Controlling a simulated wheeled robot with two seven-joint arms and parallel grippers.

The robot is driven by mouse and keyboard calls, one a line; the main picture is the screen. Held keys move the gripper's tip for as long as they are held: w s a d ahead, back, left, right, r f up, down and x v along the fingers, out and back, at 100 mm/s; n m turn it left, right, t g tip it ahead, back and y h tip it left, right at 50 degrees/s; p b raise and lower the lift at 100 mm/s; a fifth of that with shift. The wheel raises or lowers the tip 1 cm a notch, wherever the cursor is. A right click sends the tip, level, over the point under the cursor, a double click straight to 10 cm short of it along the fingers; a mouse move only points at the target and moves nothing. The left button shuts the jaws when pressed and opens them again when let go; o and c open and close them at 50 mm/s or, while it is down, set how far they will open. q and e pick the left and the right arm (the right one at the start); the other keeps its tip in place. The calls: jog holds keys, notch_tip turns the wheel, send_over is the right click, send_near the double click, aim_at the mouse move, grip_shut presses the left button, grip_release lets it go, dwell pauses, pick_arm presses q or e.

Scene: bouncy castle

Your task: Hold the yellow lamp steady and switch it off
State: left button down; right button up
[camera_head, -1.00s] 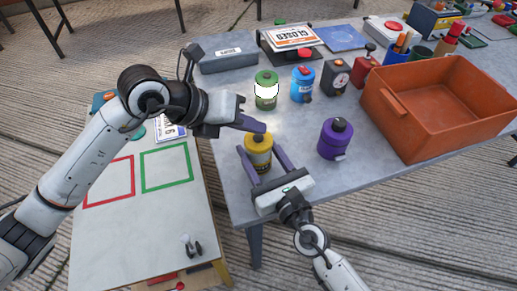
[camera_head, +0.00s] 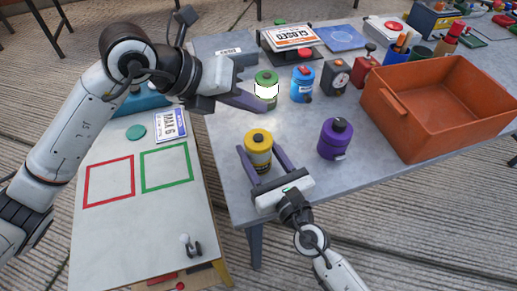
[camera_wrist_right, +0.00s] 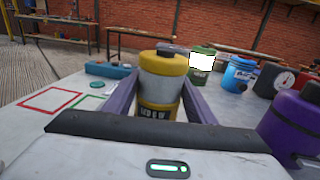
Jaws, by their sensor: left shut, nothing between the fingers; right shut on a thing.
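The yellow lamp (camera_head: 258,158) stands upright near the front edge of the grey table, with a dark cap on top. Its middle band looks dull grey in the right wrist view (camera_wrist_right: 161,92), unlit. My right gripper (camera_head: 265,160) is shut on it, with one purple finger along each side. My left gripper (camera_head: 260,106) is shut and empty. It hangs above and behind the yellow lamp, apart from it and close to the green lamp (camera_head: 266,88), whose band glows white.
A purple lamp (camera_head: 335,139) stands right of the yellow one, a blue lamp (camera_head: 303,84) behind. An orange crate (camera_head: 440,105) fills the right side. A lower white table (camera_head: 140,220) with red and green squares is at the left.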

jog(key=o, duration=1.4)
jog(key=shift+s+d, duration=0.1)
